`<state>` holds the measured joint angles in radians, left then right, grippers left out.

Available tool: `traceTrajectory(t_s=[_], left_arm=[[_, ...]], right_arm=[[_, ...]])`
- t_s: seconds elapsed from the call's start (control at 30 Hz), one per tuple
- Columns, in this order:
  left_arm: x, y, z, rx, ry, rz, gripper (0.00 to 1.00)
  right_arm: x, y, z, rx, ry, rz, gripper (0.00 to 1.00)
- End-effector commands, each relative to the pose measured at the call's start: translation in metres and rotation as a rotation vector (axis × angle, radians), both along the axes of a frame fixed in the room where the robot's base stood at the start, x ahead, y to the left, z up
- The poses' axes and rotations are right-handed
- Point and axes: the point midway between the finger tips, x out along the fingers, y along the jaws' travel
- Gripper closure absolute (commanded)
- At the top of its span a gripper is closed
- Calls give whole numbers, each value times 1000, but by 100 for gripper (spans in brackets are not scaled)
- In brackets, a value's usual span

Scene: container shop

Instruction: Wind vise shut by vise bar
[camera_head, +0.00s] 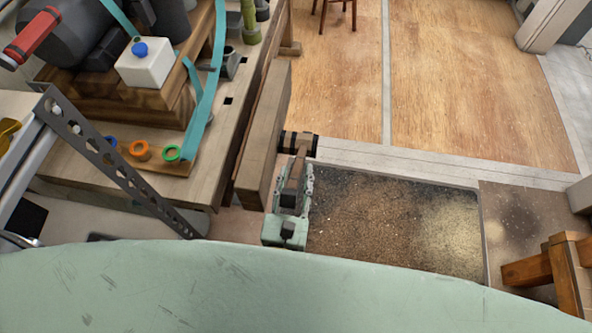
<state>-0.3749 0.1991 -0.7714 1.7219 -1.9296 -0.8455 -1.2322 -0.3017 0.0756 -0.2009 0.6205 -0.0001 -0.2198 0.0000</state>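The vise's wooden jaw (262,140) stands upright along the workbench's right edge, with a narrow dark gap between jaw and bench. A black banded hub (298,143) sticks out from the jaw's right face. The wooden vise bar (297,172) runs from the hub toward the bottom of the view. My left gripper (291,190), pale green with dark parts, is at the bar's near end, with a green part on each side of it. Whether the fingers press on the bar cannot be made out. My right gripper is not in view.
The workbench (215,165) at left carries a white box with a blue knob (147,62), a teal strap (205,105) and coloured rings (140,150). A speckled floor mat (390,220) lies right of the vise. Wooden furniture (560,265) stands at lower right.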

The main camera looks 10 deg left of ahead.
Motion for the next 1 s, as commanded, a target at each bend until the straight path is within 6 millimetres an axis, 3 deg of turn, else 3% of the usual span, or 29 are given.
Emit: traceTrajectory(t_s=[0.17,0.43,0.83,1.0], left_arm=[[14,0,0,0,1,0,64],[15,0,-1,-1,1,0,64],[15,0,-1,-1,2,0,99],[15,0,-1,-1,2,-1,100]], right_arm=[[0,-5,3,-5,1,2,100],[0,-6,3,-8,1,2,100],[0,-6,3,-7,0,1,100],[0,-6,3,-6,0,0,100]])
